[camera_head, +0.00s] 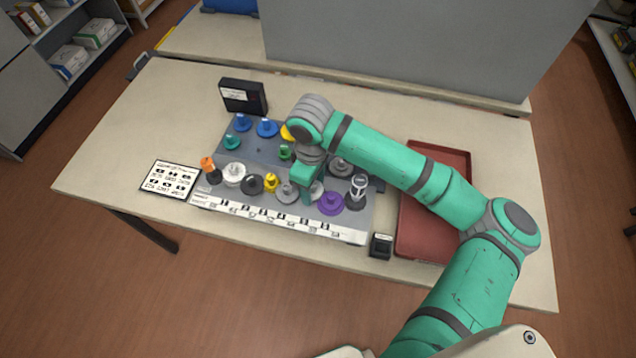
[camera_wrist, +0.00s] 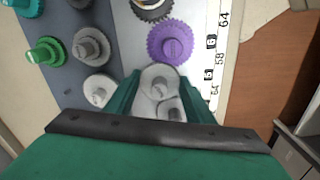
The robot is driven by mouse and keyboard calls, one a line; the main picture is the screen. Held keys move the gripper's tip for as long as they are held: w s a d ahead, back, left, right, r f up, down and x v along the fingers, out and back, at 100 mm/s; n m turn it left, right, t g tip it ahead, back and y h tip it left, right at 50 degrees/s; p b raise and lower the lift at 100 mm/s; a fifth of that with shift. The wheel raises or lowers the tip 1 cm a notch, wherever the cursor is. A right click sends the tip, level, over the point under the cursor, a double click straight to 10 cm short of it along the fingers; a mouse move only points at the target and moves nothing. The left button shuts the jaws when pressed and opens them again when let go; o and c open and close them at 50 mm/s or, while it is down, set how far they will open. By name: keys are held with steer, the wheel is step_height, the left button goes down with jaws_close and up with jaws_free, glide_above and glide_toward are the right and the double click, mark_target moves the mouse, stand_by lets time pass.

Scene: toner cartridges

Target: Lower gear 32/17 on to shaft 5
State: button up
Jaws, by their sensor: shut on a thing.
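My gripper (camera_head: 306,198) points down over the front row of the grey gear board (camera_head: 372,215). In the wrist view its two green fingers (camera_wrist: 160,98) are shut on a pale grey gear (camera_wrist: 160,82). This gear also shows in the head view (camera_head: 318,190), just right of the fingers. It is beside the "5" mark on the label strip (camera_wrist: 208,78). Shaft 5 itself is hidden under the gear and fingers, and I cannot tell whether the gear is around it. A purple gear (camera_wrist: 171,42) sits close by, beside the "6" mark.
A grey gear (camera_head: 287,192) stands left of my gripper. A black and white part (camera_head: 357,188) stands right of the purple gear. Blue gears (camera_head: 267,128) stand at the back. A red tray (camera_head: 425,245) lies to the right, with a small black box (camera_head: 381,246) beside it.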

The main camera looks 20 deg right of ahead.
steer(key=o, duration=1.1)
steer(key=shift+r, duration=0.1)
step_height(320, 180, up, 11)
steer(key=shift+f, duration=0.2)
